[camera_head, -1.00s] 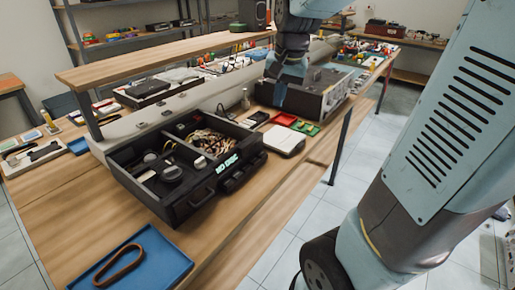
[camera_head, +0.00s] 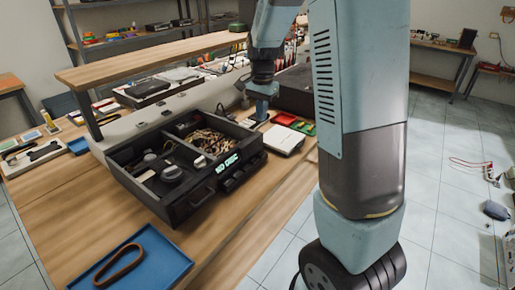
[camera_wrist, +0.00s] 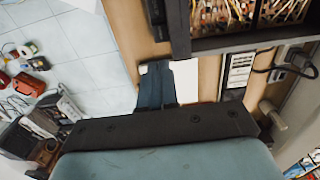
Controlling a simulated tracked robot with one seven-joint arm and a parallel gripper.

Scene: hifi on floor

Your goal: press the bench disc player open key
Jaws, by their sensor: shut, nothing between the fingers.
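The disc player (camera_head: 178,208) is a black, open-topped case on the wooden bench, with a lit "NO DISC" display (camera_head: 227,163) on its front. A row of dark keys (camera_head: 244,171) runs to the right of the display; their labels are too small to read. The player's edge also shows at the top of the wrist view (camera_wrist: 240,42). My gripper (camera_head: 262,112) is shut and empty, beyond the player's right end in the head view. In the wrist view its fingers (camera_wrist: 157,86) overlap a white box, apart from the player. Contact cannot be told.
The white flat box (camera_head: 283,139) lies right of the player, with red and green pieces (camera_head: 290,120) behind it. A blue tray (camera_head: 130,264) with a brown loop lies in front. A raised shelf (camera_head: 150,60) spans the bench's back. Bare wood lies left of the player.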

